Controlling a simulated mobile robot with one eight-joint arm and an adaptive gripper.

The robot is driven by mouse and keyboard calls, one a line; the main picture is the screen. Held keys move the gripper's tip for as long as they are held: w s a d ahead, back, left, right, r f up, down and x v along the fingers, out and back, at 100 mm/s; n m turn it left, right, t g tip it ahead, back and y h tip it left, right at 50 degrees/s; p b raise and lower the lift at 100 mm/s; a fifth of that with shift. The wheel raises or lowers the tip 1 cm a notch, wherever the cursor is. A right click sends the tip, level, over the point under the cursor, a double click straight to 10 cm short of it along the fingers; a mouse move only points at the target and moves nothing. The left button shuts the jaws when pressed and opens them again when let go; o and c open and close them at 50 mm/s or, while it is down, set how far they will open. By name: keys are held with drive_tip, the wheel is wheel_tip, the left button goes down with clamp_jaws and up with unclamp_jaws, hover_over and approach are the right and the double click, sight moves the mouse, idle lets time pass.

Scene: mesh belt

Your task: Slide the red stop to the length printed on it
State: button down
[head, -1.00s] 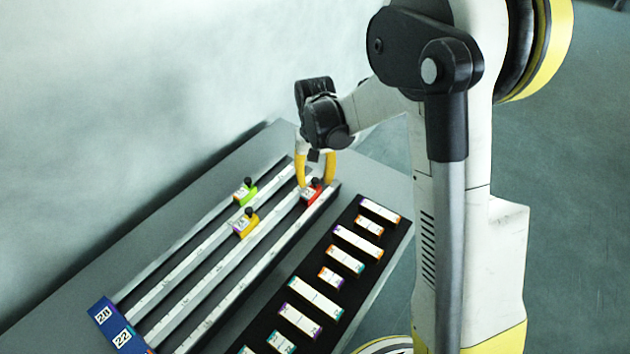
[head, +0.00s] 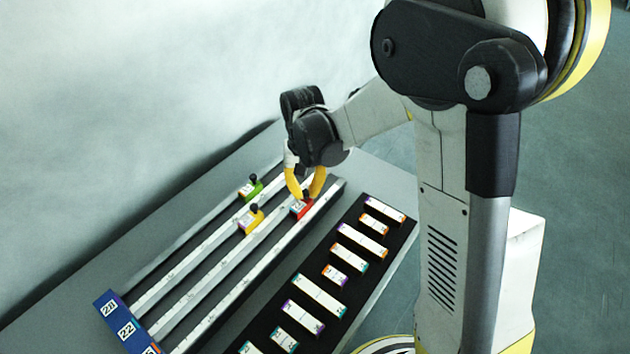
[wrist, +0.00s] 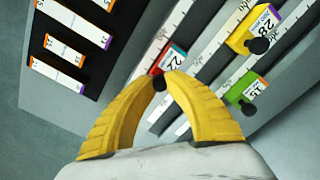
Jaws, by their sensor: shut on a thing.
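The red stop (head: 301,209) sits on the rail nearest the black tray, towards the rail's far end. In the wrist view the red stop (wrist: 178,52) shows a white label that seems to read 22, partly covered by my finger. My gripper (head: 306,196) is shut on the stop's black knob. In the wrist view the yellow fingertips of my gripper (wrist: 160,80) meet around that knob. The rail (head: 240,281) carries a printed scale, but its marks are too small to read in the head view.
A yellow stop (head: 250,221), labelled 28, and a green stop (head: 250,189), labelled 15, sit on the neighbouring rails. A black tray (head: 312,265) with several white bars lies right of the rails.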

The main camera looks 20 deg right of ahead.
sight(305, 192)
drive_tip(key=c, duration=1.3)
unclamp_jaws()
drive_tip(key=shift+a, duration=0.1)
wheel_tip(305, 192, up, 12)
drive_tip(key=s+d+r+n+t, duration=0.1)
drive_tip(key=s+d+r+t, duration=0.1)
drive_tip(key=s, duration=0.6)
drive_tip(key=s+d+r+t, duration=0.2)
drive_tip(key=s+t, duration=0.3)
drive_tip(key=s, duration=0.3)
drive_tip(key=shift+s+d+n, duration=0.15)
drive_tip(key=shift+d+n, duration=0.25)
drive_tip(key=shift+d, duration=0.3)
